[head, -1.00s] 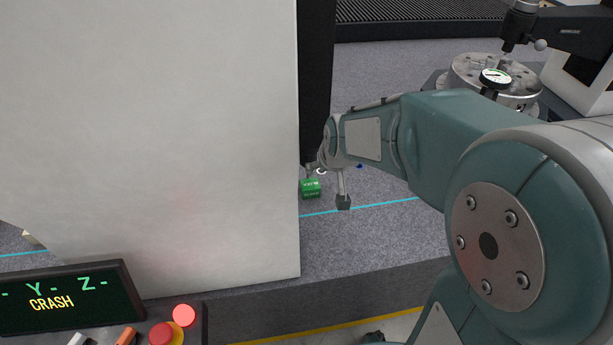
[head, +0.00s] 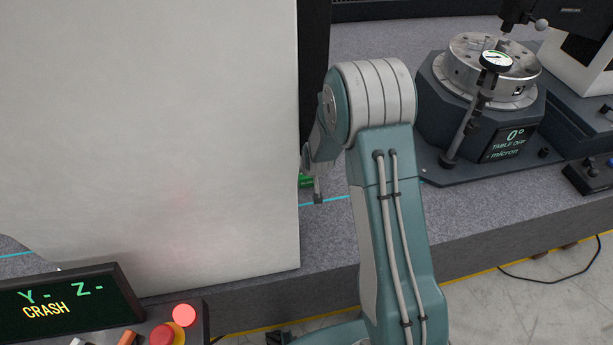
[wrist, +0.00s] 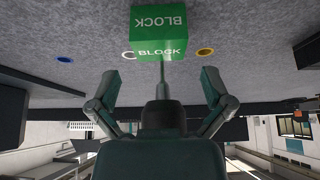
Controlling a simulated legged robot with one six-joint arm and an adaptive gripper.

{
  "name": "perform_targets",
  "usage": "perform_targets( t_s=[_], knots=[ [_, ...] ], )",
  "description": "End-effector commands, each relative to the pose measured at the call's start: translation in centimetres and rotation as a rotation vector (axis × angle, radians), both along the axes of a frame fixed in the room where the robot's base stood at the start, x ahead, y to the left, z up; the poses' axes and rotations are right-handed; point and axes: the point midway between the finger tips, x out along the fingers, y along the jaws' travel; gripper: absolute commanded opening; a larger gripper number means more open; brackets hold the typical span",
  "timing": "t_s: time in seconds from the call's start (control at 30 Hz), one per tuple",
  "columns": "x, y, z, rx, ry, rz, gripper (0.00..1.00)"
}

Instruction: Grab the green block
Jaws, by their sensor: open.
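The green block (head: 306,181) lies on the grey granite bed, mostly hidden in the head view by my arm and the edge of a large pale panel. In the wrist view the block (wrist: 161,32), marked "BLOCK", shows at the top centre. My gripper (wrist: 160,76) is open and empty, with its two fingers spread either side of the block's line. The block appears just beyond the fingertips. In the head view only one finger of my gripper (head: 317,190) shows clearly, close beside the block.
The large pale panel (head: 150,130) fills the left of the head view. A rotary table (head: 490,80) with a dial gauge stands at right. A control box (head: 70,305) reads "CRASH". Blue (wrist: 64,59), white (wrist: 128,55) and orange (wrist: 205,51) rings lie near the block.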

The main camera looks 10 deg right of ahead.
Motion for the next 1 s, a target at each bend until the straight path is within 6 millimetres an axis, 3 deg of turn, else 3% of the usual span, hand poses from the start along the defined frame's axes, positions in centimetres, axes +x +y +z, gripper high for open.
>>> perform_targets(
  t_s=[0.6,0.93,1.0],
  knots=[
    [3.3,-0.1,-5.9,0.000,0.000,0.000,1.00],
    [3.6,-0.1,-6.4,0.000,-0.001,0.000,1.00],
    [3.6,-0.1,-6.4,0.000,-0.001,0.000,0.69]
  ],
)
